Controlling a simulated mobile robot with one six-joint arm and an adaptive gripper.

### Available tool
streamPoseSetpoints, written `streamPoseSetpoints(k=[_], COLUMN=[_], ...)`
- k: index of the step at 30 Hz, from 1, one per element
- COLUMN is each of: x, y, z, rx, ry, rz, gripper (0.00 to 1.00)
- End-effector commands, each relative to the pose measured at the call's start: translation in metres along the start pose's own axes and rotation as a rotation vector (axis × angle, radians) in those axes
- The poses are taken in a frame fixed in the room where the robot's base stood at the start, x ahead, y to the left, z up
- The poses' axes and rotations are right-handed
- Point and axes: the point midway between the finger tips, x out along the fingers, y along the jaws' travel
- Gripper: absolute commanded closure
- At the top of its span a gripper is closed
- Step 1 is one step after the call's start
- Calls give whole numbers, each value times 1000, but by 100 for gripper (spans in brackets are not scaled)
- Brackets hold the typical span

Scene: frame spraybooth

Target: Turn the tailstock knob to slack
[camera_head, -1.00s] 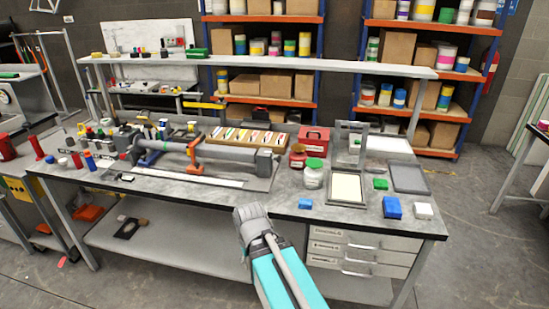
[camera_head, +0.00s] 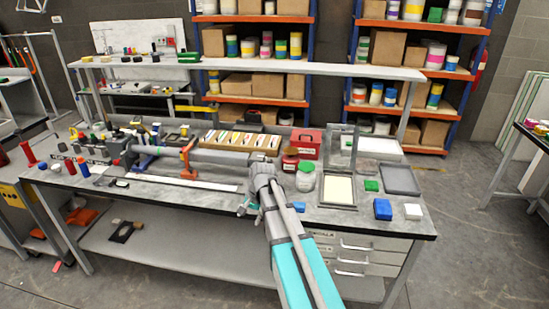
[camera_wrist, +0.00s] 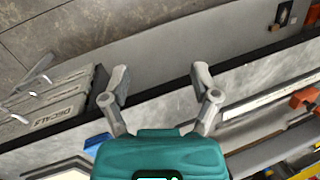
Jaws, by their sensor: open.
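The long grey fixture (camera_head: 220,156) lies along the left half of the bench, with an orange clamp (camera_head: 187,158) and a blue clamp (camera_head: 143,161) on it. Its right end, where the grey tailstock block stands, is mostly hidden behind my wrist in the head view. I cannot make out the tailstock knob in either view now. My gripper (camera_head: 246,207) is over the bench's front edge, just in front of the fixture's right end. In the wrist view, my gripper (camera_wrist: 162,88) has its fingers spread wide with nothing between them. The orange clamp (camera_wrist: 305,98) shows at the right there.
A glass jar (camera_head: 305,178), a red jar (camera_head: 290,160) and a red box (camera_head: 307,143) stand close right of my wrist. A framed screen (camera_head: 338,190) and a blue block (camera_head: 382,209) lie farther right. Drawers (camera_head: 350,255) hang under the bench front.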

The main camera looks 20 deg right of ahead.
Motion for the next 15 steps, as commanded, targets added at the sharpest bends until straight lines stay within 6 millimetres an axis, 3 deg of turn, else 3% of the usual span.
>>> streamPoseSetpoints(k=[1,7,15], x=[-16,-60,-128], y=[-11,-21,-9], z=[-34,-130,-256], rx=[99,503,1002], ry=[-11,-87,-235], rz=[-34,-174,-337], gripper=[22,22,22])
